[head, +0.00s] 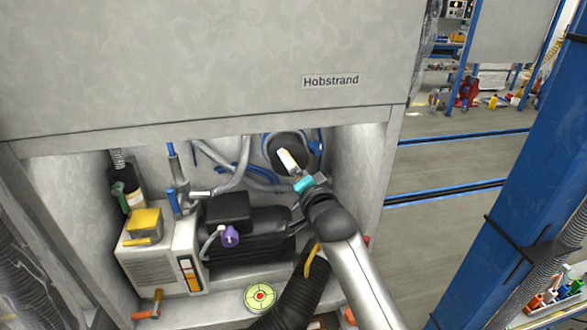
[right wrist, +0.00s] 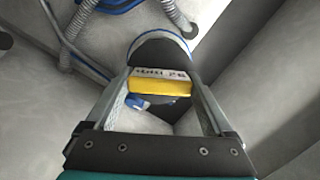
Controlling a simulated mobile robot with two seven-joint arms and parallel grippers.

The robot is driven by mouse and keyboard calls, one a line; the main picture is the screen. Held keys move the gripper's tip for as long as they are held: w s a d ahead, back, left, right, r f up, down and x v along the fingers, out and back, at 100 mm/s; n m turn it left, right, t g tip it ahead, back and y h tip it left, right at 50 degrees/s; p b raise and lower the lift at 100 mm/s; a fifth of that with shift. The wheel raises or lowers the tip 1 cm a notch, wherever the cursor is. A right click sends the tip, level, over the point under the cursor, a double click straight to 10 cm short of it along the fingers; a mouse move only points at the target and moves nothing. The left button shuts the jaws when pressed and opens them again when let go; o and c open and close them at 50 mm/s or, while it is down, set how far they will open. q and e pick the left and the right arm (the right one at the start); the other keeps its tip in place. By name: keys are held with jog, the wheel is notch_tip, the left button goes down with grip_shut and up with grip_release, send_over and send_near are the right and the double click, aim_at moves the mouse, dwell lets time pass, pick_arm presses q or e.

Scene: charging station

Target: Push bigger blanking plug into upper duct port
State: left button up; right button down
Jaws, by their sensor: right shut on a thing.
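My right gripper (head: 290,165) reaches into the open bay and is shut on a yellow and white piece with printed marks. I take this piece to be part of the bigger blanking plug (right wrist: 160,88); it lies between the two fingers in the right wrist view. Just beyond it is the round, dark upper duct port (head: 275,142) with a pale rim, high on the bay's back wall. The held piece overlaps the port in both views, and I cannot tell whether the plug touches it or sits inside. My left gripper is not in view.
A black motor-like unit (head: 250,248) and a pale box (head: 155,262) with a yellow block (head: 144,222) stand left of my right arm. Grey and blue hoses (head: 232,178) run along the back wall. The bay's side wall (head: 362,165) is close on the right.

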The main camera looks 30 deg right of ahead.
aim_at(285, 148)
jog(key=shift+p, duration=0.3)
jog(key=shift+w+d+b, duration=0.2)
jog(key=shift+w+b, duration=0.1)
jog(key=shift+w, duration=0.55)
jog(key=shift+w+d+b, duration=0.25)
jog(key=shift+w+b, duration=0.05)
jog(key=shift+w, duration=0.5)
jog(key=shift+w+d+b, duration=0.2)
jog(key=shift+w+b, duration=0.1)
jog(key=shift+w, duration=0.55)
jog(key=shift+w+d+b, duration=0.2)
jog(key=shift+w+b, duration=0.25)
jog(key=shift+w, duration=0.3)
jog(key=shift+w+d+b, duration=0.2)
jog(key=shift+w+b, duration=0.2)
jog(key=shift+w, duration=0.4)
jog(key=shift+w+d+b, duration=0.2)
jog(key=shift+w+b, duration=0.25)
jog(key=shift+w, duration=0.3)
grip_release()
jog(key=s+a+r+p, duration=0.1)
jog(key=s+p, duration=0.1)
jog(key=s, duration=1.3)
jog(key=shift+a, duration=0.4)
